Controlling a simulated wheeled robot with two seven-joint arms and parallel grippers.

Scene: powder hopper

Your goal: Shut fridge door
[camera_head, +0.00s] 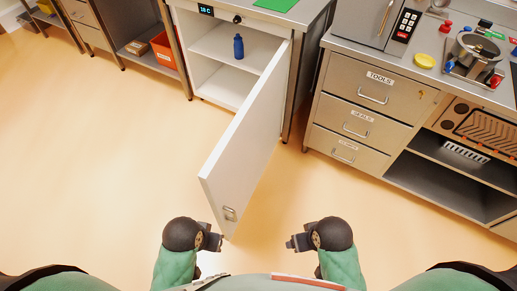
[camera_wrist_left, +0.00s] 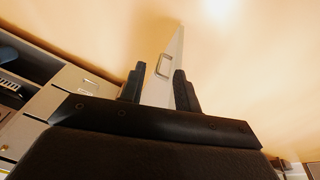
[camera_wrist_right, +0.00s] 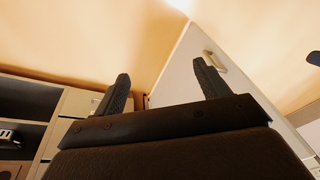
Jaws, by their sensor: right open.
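The white fridge door (camera_head: 245,135) stands wide open, hinged at the fridge's right side, its free edge swung out toward me. Its metal handle (camera_head: 229,213) is near that free edge. The fridge (camera_head: 220,75) shows a white inside with a shelf and a blue bottle (camera_head: 238,47). My left gripper (camera_head: 216,241) is open close to the door's near end. In the left wrist view the door (camera_wrist_left: 174,50) and handle (camera_wrist_left: 164,66) appear between its fingers; I cannot tell whether they touch. My right gripper (camera_head: 290,242) is open and empty, right of the door.
A steel drawer cabinet (camera_head: 358,105) stands right of the fridge, with a pot (camera_head: 475,52) and a yellow dish (camera_head: 424,61) on its counter. An orange bin (camera_head: 163,46) sits on a low shelf at left. The floor (camera_head: 110,150) left of the door is clear.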

